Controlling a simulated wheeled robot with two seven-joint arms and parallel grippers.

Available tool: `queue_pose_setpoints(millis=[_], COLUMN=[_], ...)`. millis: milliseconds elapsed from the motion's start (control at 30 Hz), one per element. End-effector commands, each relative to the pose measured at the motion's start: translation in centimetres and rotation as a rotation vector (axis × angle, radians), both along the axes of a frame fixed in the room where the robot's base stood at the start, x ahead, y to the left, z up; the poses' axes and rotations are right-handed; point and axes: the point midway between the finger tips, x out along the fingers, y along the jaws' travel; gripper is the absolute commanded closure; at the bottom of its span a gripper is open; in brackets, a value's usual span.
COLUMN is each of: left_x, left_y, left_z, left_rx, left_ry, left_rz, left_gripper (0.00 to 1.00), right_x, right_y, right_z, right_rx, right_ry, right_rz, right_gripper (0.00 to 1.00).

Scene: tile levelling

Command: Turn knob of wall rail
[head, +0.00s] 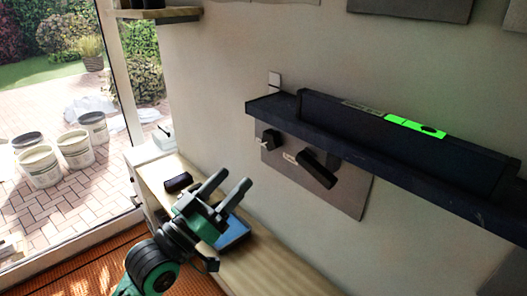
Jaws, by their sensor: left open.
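The wall rail (300,118) is a long dark bar that runs along the wall and slopes down to the right in the picture. Below it, two black knobs stand out in front of a grey tile: a smaller one (271,139) at the left and a longer, bar-shaped one (318,169) to its right, tilted down to the right. My left gripper (235,178) is open and empty. Its two fingers point up and right, and in the picture they are below and left of both knobs, apart from them. My right gripper is out of view.
A long dark level (395,140) with a bright green vial (415,126) lies on the rail. The grey tile (340,189) is on the wall. Below are a wooden bench (262,268), a blue object (233,236) and a small dark object (178,183).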

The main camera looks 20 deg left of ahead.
Motion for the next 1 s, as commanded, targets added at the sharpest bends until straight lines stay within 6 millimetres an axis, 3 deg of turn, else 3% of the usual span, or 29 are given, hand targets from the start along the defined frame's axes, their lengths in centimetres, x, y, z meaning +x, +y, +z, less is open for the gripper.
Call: queue_pose_setpoints(millis=[100, 500, 967, 1000], left_x=[2.1, 8.1, 9.3, 9.3], left_y=[-0.9, -3.6, -4.2, -4.2], left_z=[1.4, 3.9, 4.0, 4.0], left_rx=[-0.002, 0.0, 0.002, 0.002], left_ry=[0.0, 0.001, 0.001, 0.001], left_rz=[0.0, -0.001, 0.0, 0.0], left_gripper=[0.39, 0.39, 0.39, 0.42], right_x=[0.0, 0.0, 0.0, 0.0], right_y=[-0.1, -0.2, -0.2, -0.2], right_z=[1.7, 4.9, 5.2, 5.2], right_rx=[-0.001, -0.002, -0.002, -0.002], right_ry=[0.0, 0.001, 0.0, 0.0], right_rz=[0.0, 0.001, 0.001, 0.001], right_gripper=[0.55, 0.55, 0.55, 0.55])
